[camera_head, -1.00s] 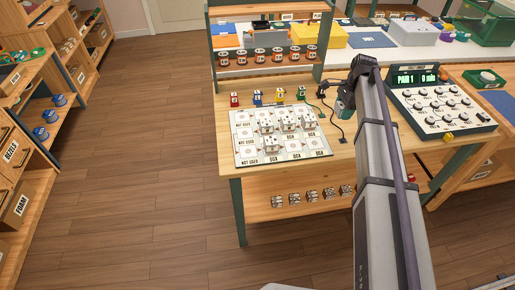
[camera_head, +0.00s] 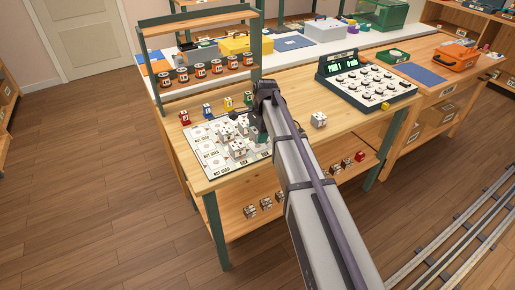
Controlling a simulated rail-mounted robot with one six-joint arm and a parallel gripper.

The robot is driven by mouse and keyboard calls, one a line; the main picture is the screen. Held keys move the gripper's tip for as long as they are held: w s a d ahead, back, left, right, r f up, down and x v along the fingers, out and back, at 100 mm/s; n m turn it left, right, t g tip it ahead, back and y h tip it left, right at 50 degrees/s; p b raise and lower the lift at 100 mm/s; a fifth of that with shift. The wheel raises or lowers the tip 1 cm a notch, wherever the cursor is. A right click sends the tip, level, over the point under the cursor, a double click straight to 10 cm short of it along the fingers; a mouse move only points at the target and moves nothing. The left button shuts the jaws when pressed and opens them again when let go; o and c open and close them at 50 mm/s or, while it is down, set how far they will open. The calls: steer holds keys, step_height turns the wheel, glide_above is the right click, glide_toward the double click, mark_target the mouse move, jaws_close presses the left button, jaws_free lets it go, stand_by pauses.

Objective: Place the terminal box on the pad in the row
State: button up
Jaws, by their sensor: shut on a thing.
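The white board with printed pads (camera_head: 205,165) lies on the workbench, left of my arm. Several white terminal boxes (camera_head: 237,149) stand close together on its pads. Another white box (camera_head: 319,119) stands alone on the bench, right of my arm. My gripper (camera_head: 261,131) is low at the board's right edge, beside the boxes. It is shut on what appears to be a terminal box. The held box and the fingertips are largely hidden by my arm and wrist, as are the pads at the board's right end.
Small red, blue and yellow blocks (camera_head: 207,111) stand behind the board. A rack with a row of jars (camera_head: 200,69) is behind them. A dial console (camera_head: 365,80) stands at the bench's right. More small boxes (camera_head: 250,211) are on the lower shelf.

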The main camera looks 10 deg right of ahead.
mark_target(258, 146)
step_height(258, 146, down, 4)
steer(key=b, duration=0.4)
steer(key=shift+r+p, duration=0.35)
steer(key=shift+f+b, duration=0.3)
steer(key=o, duration=0.9)
steer(key=shift+r, duration=0.1)
steer(key=shift+o, duration=0.2)
